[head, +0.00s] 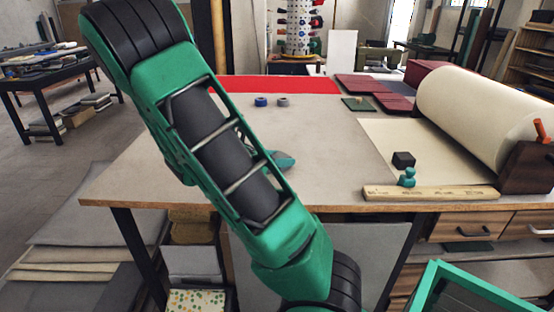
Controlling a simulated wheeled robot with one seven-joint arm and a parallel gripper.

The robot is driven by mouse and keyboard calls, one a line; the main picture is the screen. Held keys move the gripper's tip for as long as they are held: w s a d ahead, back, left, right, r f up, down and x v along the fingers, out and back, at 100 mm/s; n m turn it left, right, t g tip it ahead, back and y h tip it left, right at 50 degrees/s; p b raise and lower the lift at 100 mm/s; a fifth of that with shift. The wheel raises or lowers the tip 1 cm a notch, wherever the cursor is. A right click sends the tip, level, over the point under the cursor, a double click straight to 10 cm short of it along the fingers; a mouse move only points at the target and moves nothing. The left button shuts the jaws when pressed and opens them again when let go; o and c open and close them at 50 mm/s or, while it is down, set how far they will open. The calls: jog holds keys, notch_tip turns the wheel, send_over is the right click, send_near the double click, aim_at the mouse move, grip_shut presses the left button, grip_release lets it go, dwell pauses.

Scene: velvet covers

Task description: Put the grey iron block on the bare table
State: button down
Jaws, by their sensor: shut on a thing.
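My gripper is not in view; my green and black arm crosses the left and middle of the head view and hides part of the table behind it. I see no block that is clearly the grey iron one. A small dark, nearly black block (403,160) sits on a cream sheet (372,132) at the right of the table; I cannot tell whether it is iron. The bare table (325,150) has a grey-beige top and shows on both sides of my arm.
A teal knobbed object (407,178) stands by a wooden ruler (430,192) at the front right edge. A large cream roll (485,115) lies at right. Blue (261,101) and grey (283,101) spools stand before red cloth (285,84). A teal item (284,160) is partly hidden by my arm.

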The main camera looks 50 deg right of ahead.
dwell(0.3)
jog(key=c, duration=0.9)
grip_release()
jog(key=shift+f, duration=0.1)
jog(key=v, duration=1.2)
